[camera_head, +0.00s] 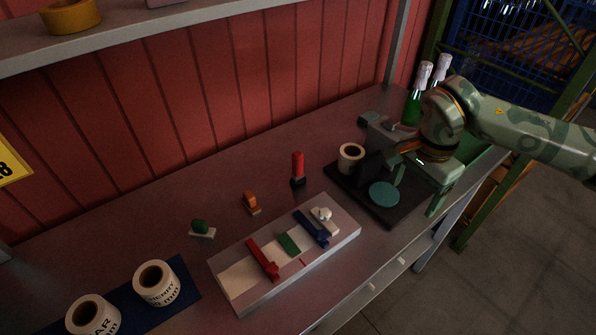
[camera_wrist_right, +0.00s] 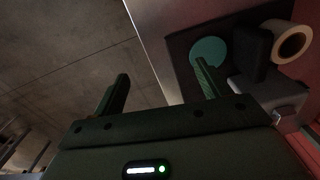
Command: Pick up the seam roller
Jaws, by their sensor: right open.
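No tool here can be told for sure as the seam roller. An upright red-handled tool (camera_head: 298,165) stands in a dark base behind the pale board. A small orange piece (camera_head: 251,202) and a green piece (camera_head: 201,227) stand on small bases to its left. My right gripper (camera_head: 416,190) is over the right end of the bench, beside the dark mat, well right of these pieces. It is open and empty, its two fingers apart in the right wrist view (camera_wrist_right: 163,76). My left gripper is not in view.
The pale board (camera_head: 241,287) carries red, green, blue and white parts. A dark mat (camera_head: 391,212) holds a teal disc (camera_head: 384,194) and a tape roll (camera_head: 351,157). Green bottles (camera_head: 412,107) stand behind my right arm. Labelled rolls (camera_head: 157,284) sit on a blue mat.

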